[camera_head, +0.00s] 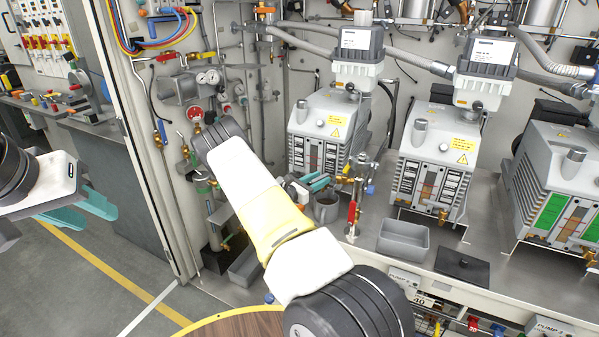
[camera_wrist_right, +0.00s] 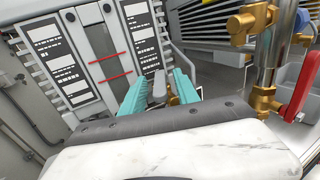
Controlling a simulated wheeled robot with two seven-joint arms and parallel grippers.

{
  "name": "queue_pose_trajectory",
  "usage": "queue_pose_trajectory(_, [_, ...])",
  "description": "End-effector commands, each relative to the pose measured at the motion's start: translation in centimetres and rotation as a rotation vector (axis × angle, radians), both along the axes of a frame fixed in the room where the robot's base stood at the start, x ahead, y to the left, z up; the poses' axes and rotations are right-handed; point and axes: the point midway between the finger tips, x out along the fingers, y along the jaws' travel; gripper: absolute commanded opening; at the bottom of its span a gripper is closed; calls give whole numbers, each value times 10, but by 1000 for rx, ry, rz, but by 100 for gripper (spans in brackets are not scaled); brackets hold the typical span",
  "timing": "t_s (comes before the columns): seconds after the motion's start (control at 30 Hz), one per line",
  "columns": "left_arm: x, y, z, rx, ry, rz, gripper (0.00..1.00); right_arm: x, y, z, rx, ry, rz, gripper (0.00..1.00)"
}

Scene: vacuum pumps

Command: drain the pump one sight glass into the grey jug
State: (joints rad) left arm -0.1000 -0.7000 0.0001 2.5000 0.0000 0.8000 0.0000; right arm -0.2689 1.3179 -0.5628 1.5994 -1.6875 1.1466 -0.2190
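Pump one (camera_head: 325,125) is the leftmost grey pump, with a brown-tinted sight glass (camera_head: 314,158) in its front. In the right wrist view the sight glass (camera_wrist_right: 104,50) looks dark between two red lines. The grey jug (camera_head: 327,211) stands below the pump's front, just under my right gripper (camera_head: 316,184). In the right wrist view my right gripper (camera_wrist_right: 160,90) has its teal fingers apart, with a narrow grey piece between them; I cannot tell what it belongs to. My left gripper (camera_head: 80,211) is open and empty at the far left.
A red-handled valve (camera_head: 351,212) on pipework stands right of the jug; its red handle (camera_wrist_right: 298,90) is close in the right wrist view. Gauges and pipes crowd the left wall.

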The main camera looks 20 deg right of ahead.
Motion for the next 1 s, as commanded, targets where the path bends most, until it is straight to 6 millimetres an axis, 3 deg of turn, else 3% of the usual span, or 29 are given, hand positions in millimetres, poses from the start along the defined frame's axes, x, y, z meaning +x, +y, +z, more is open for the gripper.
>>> queue_pose_trajectory(0.37, [0,0,0,0,0,0,36,3,-8,0,1,0,1,37])
queue_pose_trajectory(0.57, [0,0,0,0,0,0,36,3,-8,0,1,0,0,0])
queue_pose_trajectory(1.0, [0,0,0,0,0,0,36,3,-8,0,1,0,0,0])
